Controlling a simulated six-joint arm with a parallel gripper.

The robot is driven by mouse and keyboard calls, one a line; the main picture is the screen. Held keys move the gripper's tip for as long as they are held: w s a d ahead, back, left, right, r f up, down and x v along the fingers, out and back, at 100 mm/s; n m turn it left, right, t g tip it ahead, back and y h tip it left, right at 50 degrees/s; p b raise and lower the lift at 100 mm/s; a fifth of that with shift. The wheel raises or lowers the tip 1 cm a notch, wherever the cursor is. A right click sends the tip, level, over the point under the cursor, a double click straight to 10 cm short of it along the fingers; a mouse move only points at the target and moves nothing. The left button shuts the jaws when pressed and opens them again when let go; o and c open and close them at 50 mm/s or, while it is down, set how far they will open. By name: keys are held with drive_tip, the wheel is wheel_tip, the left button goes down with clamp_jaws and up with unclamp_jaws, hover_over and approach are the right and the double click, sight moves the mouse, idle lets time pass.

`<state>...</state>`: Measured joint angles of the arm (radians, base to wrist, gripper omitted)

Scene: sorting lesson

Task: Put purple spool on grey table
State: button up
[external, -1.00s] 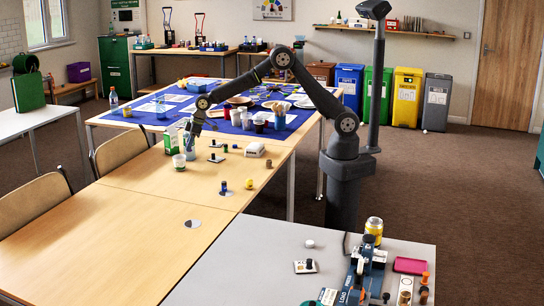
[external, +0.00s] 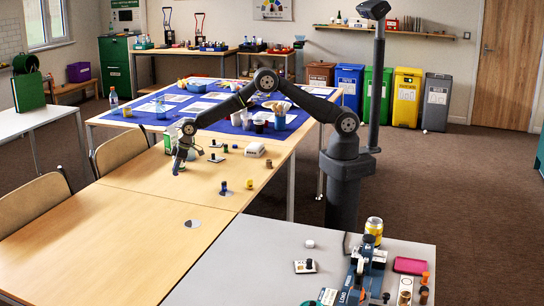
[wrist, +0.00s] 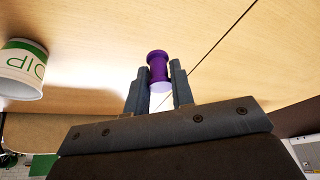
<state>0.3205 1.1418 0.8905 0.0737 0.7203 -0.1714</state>
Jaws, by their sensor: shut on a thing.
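The purple spool (wrist: 158,66) is upright between the two fingertips of my gripper (wrist: 157,82) in the wrist view. My gripper is shut on it. In the external view my gripper (external: 177,170) points down low over the far wooden table, and the spool is too small or hidden to make out there. The grey table (external: 245,262) is in the foreground of the external view, nearer the camera and to the right of my gripper. Bare wood shows behind the spool in the wrist view.
A white cup with green lettering (wrist: 22,68) is left of my gripper in the wrist view. A blue spool (external: 224,187) and a yellow object (external: 249,184) stand on the wooden table. The grey table holds a yellow can (external: 374,229) and several items at its right; its left part is clear.

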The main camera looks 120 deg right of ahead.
sight(171, 190)
drive_tip(key=shift+w+a+f, duration=0.95)
drive_tip(key=shift+w+a, duration=0.1)
drive_tip(key=shift+w, duration=0.05)
drive_tip(key=shift+f, duration=2)
drive_tip(key=o, duration=0.9)
drive_tip(key=shift+f, duration=0.15)
drive_tip(key=shift+o, duration=0.2)
drive_tip(key=shift+o, duration=0.4)
drive_tip(key=v, duration=1.2)
